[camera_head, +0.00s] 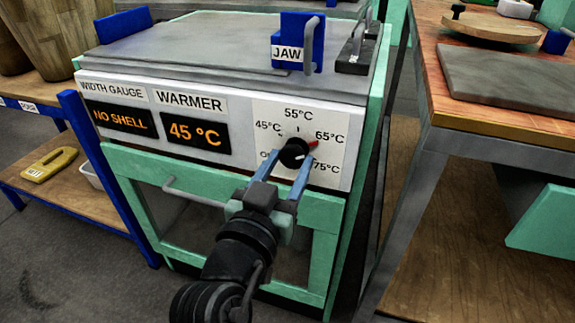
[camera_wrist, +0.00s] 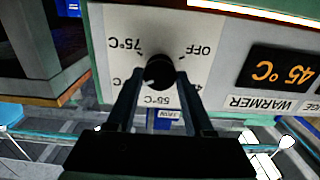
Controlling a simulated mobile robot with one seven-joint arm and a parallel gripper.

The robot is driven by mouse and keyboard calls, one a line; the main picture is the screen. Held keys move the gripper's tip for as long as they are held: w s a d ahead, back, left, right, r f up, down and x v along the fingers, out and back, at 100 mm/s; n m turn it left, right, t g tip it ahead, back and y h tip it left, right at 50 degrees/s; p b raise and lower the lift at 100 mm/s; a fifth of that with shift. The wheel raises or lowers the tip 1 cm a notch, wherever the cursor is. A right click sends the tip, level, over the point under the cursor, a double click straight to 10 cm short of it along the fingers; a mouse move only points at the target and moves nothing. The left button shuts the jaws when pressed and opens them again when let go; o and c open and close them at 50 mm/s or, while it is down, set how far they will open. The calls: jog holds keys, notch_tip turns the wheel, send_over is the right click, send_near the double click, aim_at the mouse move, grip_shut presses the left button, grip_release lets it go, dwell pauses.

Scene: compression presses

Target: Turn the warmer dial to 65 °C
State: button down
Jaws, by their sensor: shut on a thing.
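The warmer dial (camera_head: 294,152) is a round black knob on a white scale plate (camera_head: 335,158) marked from OFF, partly hidden, through 45, 55 and 65 to 75 °C. A red mark (camera_head: 313,143) shows at the knob's upper right, toward the 65 °C label. My gripper (camera_head: 283,168) is shut on the dial, with a blue-grey finger on each side. In the wrist view the dial (camera_wrist: 160,76) appears upside down between my fingers, with a small pale mark on its face. The fingers hide part of the scale there. The warmer display (camera_head: 195,132) reads 45 °C.
A width gauge display (camera_head: 120,118) reads NO SHELL. A grey door handle (camera_head: 193,193) sticks out at lower left of the dial. A blue JAW block (camera_head: 298,45) stands on top of the machine. A workbench (camera_head: 500,130) stands close on the right.

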jog(key=shift+c, duration=1.4)
grip_release()
jog(key=p+v, duration=0.2)
jog(key=v, duration=1.1)
jog(key=shift+w+r+p, duration=0.1)
jog(key=shift+r+p, duration=0.05)
jog(key=shift+p, duration=0.15)
jog(key=w+d+r+t+y+p, duration=0.1)
jog(key=w+r+t+p, duration=0.15)
jog(key=r, duration=0.95)
jog(key=w+d+r+t+y+p, duration=0.1)
jog(key=w+r+t+p, duration=0.15)
jog(key=r, duration=0.95)
jog(key=s+d+r+n+t+y+p, duration=0.1)
jog(key=s+r+n+t+y+p, duration=0.15)
jog(key=r, duration=0.95)
jog(key=s+d+r+n+t+y+p, duration=0.1)
jog(key=s+r+t+p, duration=0.25)
jog(key=r, duration=0.75)
notch_tip(320, 180, up, 36)
jog(key=p, duration=3.6)
jog(key=shift+s+g, duration=0.25)
jog(key=shift+g, duration=0.15)
